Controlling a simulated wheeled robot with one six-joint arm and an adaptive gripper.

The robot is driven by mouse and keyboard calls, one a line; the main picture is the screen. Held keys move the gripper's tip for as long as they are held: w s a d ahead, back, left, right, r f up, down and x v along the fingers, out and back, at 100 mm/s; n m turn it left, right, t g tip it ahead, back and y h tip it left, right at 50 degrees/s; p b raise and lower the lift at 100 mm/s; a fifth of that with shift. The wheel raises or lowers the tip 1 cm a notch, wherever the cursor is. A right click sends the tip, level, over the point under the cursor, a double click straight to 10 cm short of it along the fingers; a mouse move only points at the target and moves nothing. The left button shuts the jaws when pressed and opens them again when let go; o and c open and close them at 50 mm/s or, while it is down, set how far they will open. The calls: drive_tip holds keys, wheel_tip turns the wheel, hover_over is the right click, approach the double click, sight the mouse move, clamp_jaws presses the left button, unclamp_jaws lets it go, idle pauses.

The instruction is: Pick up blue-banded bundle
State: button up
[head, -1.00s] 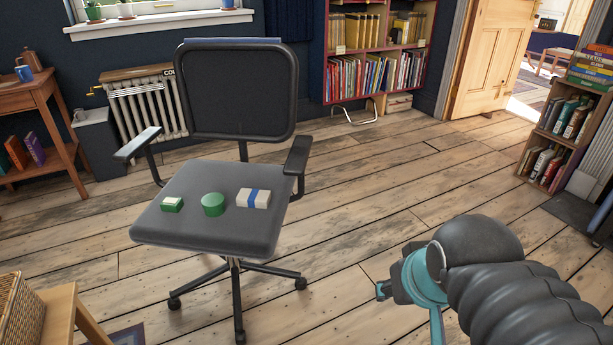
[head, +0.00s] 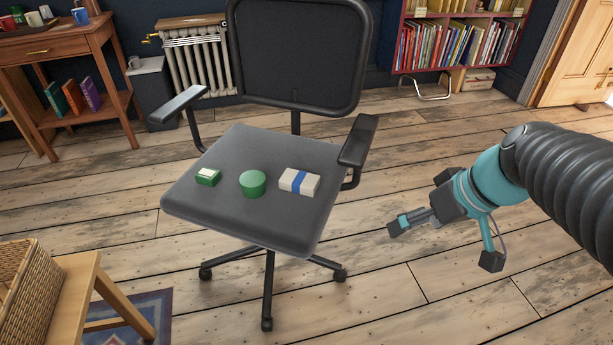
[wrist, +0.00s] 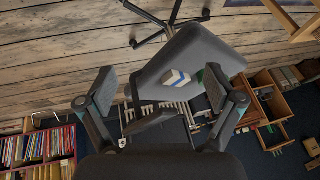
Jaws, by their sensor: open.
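The blue-banded bundle (head: 299,182), a pale block with a blue band around its middle, lies on the right part of the dark grey chair seat (head: 250,219). A green round box (head: 252,184) and a small green box with a pale top (head: 208,177) lie to its left on the seat. My gripper (head: 441,243) is open and empty, above the floor to the right of the chair, apart from the bundle. In the wrist view the bundle (wrist: 177,78) shows between the open fingers (wrist: 156,92), farther off on the seat.
The chair's right armrest (head: 358,140) stands up beside the bundle, and the backrest (head: 295,55) rises behind. A wooden stool (head: 77,290) with a wicker basket (head: 20,292) is at front left. The floor right of the chair is clear.

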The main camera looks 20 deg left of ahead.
drive_tip(key=w+a+f+n+g+y+b, duration=0.2)
drive_tip(key=w+a+f+n+y, duration=0.25)
drive_tip(key=w+a, duration=0.45)
drive_tip(key=n+y+b, duration=0.3)
drive_tip(key=n+y, duration=0.1)
drive_tip(key=n, duration=0.2)
approach(309, 180)
drive_tip(key=shift+t, duration=0.3)
drive_tip(key=x, duration=0.5)
drive_tip(key=shift+s+a+f+p, duration=0.15)
drive_tip(key=shift+f+p, duration=0.1)
drive_tip(key=shift+p, duration=0.15)
drive_tip(key=shift+s+p+x, duration=0.2)
drive_tip(key=shift+p+x, duration=0.1)
drive_tip(key=shift+x, duration=2.7)
drive_tip(key=shift+r, duration=0.15)
drive_tip(key=c, duration=1.3)
